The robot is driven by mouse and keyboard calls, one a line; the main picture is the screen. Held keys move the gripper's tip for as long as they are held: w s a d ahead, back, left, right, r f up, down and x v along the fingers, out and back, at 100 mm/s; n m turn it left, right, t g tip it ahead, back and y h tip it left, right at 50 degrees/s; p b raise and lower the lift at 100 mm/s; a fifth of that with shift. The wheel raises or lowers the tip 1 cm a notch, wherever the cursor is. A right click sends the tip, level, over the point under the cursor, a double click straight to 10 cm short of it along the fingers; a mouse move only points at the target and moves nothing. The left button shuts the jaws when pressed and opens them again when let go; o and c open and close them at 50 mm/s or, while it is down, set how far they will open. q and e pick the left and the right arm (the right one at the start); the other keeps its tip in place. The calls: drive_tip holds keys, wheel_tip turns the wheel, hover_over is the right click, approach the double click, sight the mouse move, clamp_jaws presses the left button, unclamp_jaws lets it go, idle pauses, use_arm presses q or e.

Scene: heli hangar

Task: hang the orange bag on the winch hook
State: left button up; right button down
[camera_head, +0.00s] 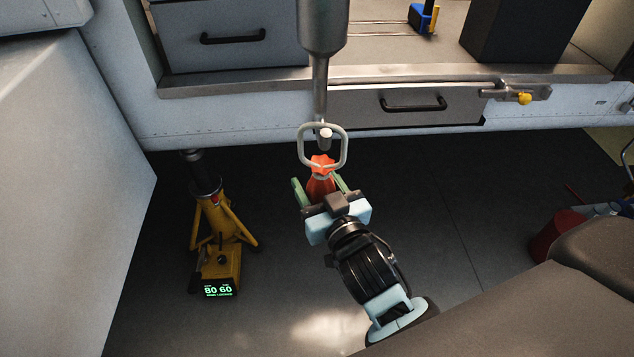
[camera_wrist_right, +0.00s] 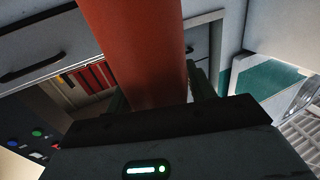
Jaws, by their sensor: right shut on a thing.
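The orange bag (camera_head: 320,189) is upright between the green fingers of my right gripper (camera_head: 318,183), which is shut on it. In the right wrist view the bag (camera_wrist_right: 138,48) rises from between the fingers. A grey rounded loop (camera_head: 346,150) stands above the bag's gathered top. The winch hook (camera_head: 321,92) hangs from the grey cylinder at the top middle. Its pale rounded tip shows inside the loop's outline, near its upper bar. I cannot tell whether the hook passes through the loop or only lines up with it. My left gripper is not in view.
A yellow jack stand (camera_head: 218,243) with a lit display is on the floor at left. The helicopter's sill (camera_head: 400,74) and drawers (camera_head: 410,104) are behind the hook. A red bucket (camera_head: 556,236) is at right. The dark floor around the gripper is clear.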

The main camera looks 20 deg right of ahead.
drive_tip(key=c, duration=0.7)
unclamp_jaws()
drive_tip(key=shift+r, duration=0.15)
drive_tip(key=shift+o, duration=1.3)
drive_tip(key=shift+f, duration=0.25)
drive_tip(key=s, duration=0.8)
drive_tip(key=shift+d+r+b, duration=0.15)
drive_tip(key=shift+b, duration=0.3)
drive_tip(key=shift+w, duration=0.1)
